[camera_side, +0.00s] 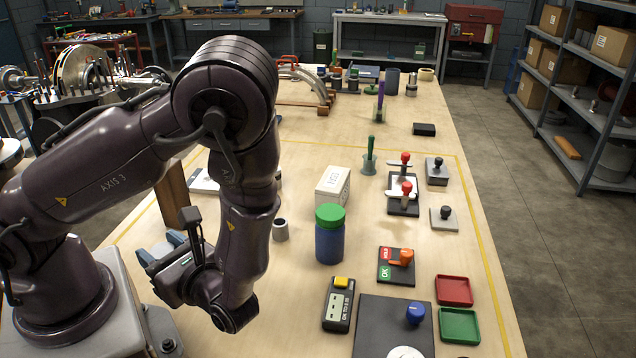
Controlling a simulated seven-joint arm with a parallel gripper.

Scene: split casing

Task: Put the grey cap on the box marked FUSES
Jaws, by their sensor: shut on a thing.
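My gripper (160,247) is at the lower left, low over the table's left side. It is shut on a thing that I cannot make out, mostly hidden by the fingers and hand. A cream box (332,186) with dark lettering stands to the right of my gripper, behind a blue jar; I cannot read the lettering surely as FUSES. A light grey plate with a dark knob (444,218) lies on the table at the right. Another grey piece with a dark knob (437,170) sits behind it. I cannot tell whether either is the grey cap.
The blue jar with green lid (330,236) stands between the arm and the right side. A small grey cylinder (280,230) is beside my arm. Red-knobbed pieces (404,192), a meter (339,305), a switch panel (397,266) and red (454,290) and green (459,326) trays crowd the right.

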